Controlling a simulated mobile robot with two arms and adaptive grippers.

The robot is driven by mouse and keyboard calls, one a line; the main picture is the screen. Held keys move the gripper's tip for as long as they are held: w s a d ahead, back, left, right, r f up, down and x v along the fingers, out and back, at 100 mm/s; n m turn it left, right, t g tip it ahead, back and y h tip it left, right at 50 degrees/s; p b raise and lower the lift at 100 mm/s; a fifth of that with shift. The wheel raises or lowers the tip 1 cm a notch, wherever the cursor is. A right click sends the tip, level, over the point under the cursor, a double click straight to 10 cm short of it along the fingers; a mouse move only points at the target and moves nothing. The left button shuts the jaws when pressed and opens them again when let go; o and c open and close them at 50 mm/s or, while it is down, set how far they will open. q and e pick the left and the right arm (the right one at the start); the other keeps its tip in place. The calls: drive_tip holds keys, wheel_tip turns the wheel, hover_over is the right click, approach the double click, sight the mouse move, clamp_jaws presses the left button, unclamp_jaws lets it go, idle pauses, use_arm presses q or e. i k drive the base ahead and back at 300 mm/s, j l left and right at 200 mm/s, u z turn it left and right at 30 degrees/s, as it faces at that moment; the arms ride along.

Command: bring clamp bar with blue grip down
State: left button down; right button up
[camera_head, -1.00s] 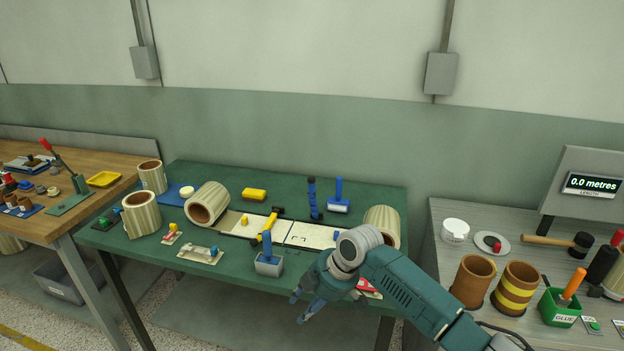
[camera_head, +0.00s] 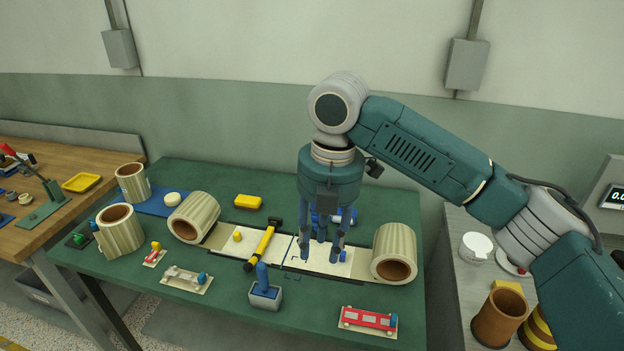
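My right gripper (camera_head: 320,248) points down over the right half of the pale sheet strip (camera_head: 314,265) on the green table. Its fingers are spread and nothing shows between the tips. The clamp bar with the blue grip stood upright behind the strip earlier. It is now mostly or wholly hidden behind my gripper, and I cannot tell its blue from the bluish fingers. The other clamp bar, with a yellow grip (camera_head: 262,241), lies down across the strip, left of my gripper. My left gripper is not in view.
Pale ribbed rolls (camera_head: 394,254) and (camera_head: 194,217) flank the strip. A blue-handled tool in a grey block (camera_head: 264,294) stands in front, with a red piece on a card (camera_head: 368,320) to its right. A yellow block (camera_head: 248,202) lies behind. The front middle edge has free room.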

sight(315, 216)
drive_tip(key=i, duration=0.85)
